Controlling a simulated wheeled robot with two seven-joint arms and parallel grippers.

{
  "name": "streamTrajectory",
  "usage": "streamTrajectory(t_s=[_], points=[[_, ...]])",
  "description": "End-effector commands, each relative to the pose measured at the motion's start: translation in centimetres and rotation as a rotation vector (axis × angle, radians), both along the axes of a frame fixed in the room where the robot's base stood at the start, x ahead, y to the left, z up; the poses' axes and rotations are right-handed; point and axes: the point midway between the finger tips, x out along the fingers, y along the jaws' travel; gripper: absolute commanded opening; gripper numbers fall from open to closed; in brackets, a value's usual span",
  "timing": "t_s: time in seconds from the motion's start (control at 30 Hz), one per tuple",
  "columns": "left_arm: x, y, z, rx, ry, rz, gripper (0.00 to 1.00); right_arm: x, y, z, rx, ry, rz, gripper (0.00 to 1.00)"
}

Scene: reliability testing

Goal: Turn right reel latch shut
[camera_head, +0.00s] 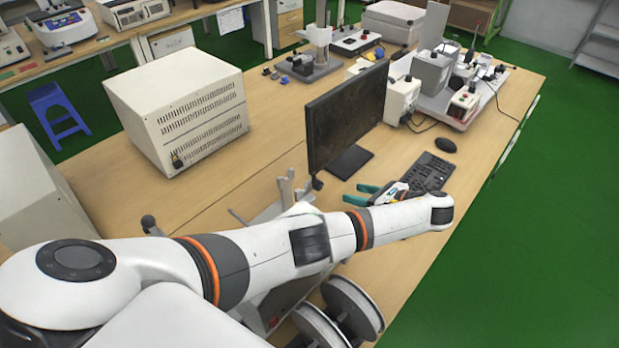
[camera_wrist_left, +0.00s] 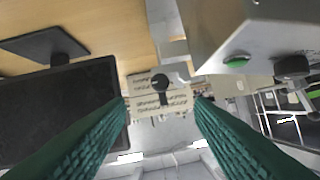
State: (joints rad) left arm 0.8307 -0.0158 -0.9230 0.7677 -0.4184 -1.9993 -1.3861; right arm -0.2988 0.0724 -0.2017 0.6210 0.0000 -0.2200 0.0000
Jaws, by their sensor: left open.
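Two grey-rimmed reels, the left one (camera_head: 318,327) and the right one (camera_head: 352,306), stand side by side at the bottom of the head view, partly under my left arm. I cannot make out a latch on the right reel. My left gripper (camera_head: 358,194) is beyond my forearm, in front of the monitor, with its teal fingers pointing left. In the left wrist view my left gripper (camera_wrist_left: 160,105) is open, its fingers spread and nothing between them. A grey metal box (camera_wrist_left: 232,32) with a green button (camera_wrist_left: 236,62) and a black knob (camera_wrist_left: 291,66) is beside the fingers.
The black monitor (camera_head: 345,112) stands close to my left gripper. A keyboard (camera_head: 427,172) and mouse (camera_head: 446,145) lie to the right. A black-knobbed lever (camera_head: 149,222) rises near my arm.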

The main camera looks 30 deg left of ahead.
Motion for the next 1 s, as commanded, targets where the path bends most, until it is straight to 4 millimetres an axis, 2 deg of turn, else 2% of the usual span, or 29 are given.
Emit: streamTrajectory(t_s=[0.17,0.37,0.6,0.8,1.0], points=[[0.0,1.3,-0.4,0.002,0.001,0.003,0.49,-0.1,-0.6,0.4,-0.008,0.001,0.0,0.81],[0.2,4.8,-1.8,0.003,0.003,0.003,0.49,-0.2,-1.3,1.3,-0.016,0.003,0.001,0.81],[0.4,8.9,-3.6,0.002,0.002,0.003,0.49,-0.2,-1.2,1.8,-0.015,0.003,0.001,0.81],[0.6,10.7,-4.4,0.0,0.001,0.0,0.49,-0.2,-0.7,1.8,-0.009,0.003,-0.001,0.81],[0.6,11.1,-4.6,-0.001,0.001,0.0,0.49,-0.2,-0.1,1.8,-0.002,0.004,-0.001,0.81]])
